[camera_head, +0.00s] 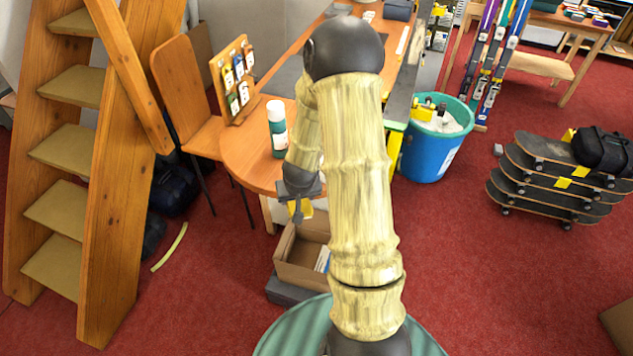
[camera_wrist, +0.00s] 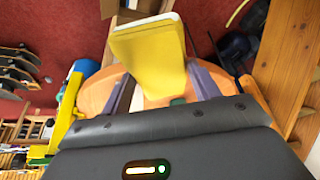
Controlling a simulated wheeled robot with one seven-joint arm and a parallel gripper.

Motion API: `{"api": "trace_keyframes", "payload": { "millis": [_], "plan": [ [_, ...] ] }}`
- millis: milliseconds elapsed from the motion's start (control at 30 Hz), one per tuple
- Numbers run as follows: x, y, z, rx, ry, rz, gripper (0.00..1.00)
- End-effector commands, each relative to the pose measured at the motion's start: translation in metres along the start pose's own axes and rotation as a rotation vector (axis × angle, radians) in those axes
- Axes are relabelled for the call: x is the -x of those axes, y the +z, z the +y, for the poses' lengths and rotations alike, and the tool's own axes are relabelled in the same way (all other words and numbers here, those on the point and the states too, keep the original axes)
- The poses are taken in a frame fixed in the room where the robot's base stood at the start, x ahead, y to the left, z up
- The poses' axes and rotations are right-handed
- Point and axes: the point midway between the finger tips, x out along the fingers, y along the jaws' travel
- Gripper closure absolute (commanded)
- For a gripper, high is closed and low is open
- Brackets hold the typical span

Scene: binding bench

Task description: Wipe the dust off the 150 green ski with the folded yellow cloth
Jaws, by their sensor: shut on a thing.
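My gripper (camera_head: 300,210) is shut on the folded yellow cloth (camera_wrist: 150,58). The cloth stands out between the two fingers in the wrist view, and a small yellow part of it shows in the head view (camera_head: 306,211). The gripper hangs just off the rounded near end of the wooden bench (camera_head: 248,160), apart from any ski. A long, narrow grey-green strip (camera_head: 403,88), perhaps the green ski, runs along the bench's right side above a yellow-green support (camera_head: 393,150). My arm hides part of the bench. I cannot make out dust or the number 150.
A white and green bottle (camera_head: 277,130) stands on the bench's near end, beside a wooden tag board (camera_head: 233,80). A blue bin (camera_head: 437,140) stands right of the bench. An open cardboard box (camera_head: 303,258) lies below the gripper. Stacked skateboards (camera_head: 555,180) are at right, a wooden ladder (camera_head: 110,180) at left.

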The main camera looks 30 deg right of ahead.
Motion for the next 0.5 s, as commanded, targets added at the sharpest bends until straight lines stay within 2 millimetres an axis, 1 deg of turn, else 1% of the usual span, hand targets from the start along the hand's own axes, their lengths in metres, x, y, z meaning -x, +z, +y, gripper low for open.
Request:
{"api": "trace_keyframes", "payload": {
  "millis": [33,167,300,400,500],
  "plan": [
    [-0.006,0.006,-0.015,0.037,-0.016,-0.004,0.57],
    [-0.019,0.019,-0.051,0.132,-0.055,-0.004,0.57],
    [-0.039,0.037,-0.088,0.229,-0.094,-0.003,0.57],
    [-0.051,0.046,-0.102,0.266,-0.109,-0.002,0.57],
    [-0.056,0.049,-0.106,0.278,-0.114,0.000,0.57]
  ]
}}
